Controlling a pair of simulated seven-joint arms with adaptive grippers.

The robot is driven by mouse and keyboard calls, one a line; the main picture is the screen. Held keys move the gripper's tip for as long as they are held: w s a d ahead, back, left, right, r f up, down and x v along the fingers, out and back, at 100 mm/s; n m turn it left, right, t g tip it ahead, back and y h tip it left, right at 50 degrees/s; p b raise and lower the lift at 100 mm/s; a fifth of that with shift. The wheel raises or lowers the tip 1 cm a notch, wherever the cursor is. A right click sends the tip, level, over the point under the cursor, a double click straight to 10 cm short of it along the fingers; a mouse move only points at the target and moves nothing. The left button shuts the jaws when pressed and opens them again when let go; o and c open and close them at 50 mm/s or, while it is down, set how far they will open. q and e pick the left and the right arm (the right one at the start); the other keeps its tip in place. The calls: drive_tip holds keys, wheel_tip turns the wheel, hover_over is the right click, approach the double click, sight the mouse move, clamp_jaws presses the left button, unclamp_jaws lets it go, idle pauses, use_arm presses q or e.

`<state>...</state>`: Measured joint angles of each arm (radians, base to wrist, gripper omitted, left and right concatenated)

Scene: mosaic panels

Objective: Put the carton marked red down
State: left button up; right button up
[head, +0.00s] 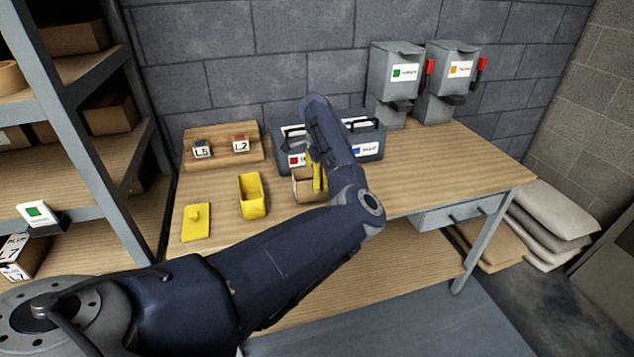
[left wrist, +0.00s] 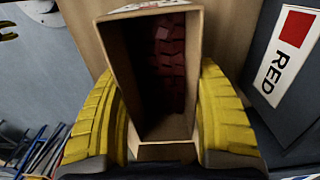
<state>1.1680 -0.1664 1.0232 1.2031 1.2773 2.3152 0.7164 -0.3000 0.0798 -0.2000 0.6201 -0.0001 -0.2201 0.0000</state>
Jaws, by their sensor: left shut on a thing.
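My left gripper (head: 317,172) has its yellow fingers shut on an open cardboard carton (head: 302,190), one finger on each side, in front of the grey divided bin. In the left wrist view the fingers press on the walls of the carton (left wrist: 122,70), and dark red tiles (left wrist: 170,52) lie inside it. I cannot tell whether its base touches the table. No marking on the carton itself is readable. The bin's RED label (left wrist: 284,48) is beside the carton in the left wrist view. My right gripper is out of view.
The grey bin (head: 376,152) stands at the back of the wooden table (head: 440,165), partly behind my arm. A yellow open box (head: 252,196) and a yellow lid (head: 196,222) lie left of the carton. Two grey dispensers (head: 396,72) stand at the back right. The table's right part is clear.

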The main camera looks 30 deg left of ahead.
use_arm(q)
drive_tip(key=shift+f, duration=0.55)
drive_tip(key=shift+f, duration=0.2)
drive_tip(key=o, duration=1.6)
drive_tip(key=shift+c, duration=0.2)
drive_tip(key=shift+r, duration=0.1)
wheel_tip(320, 180, up, 12)
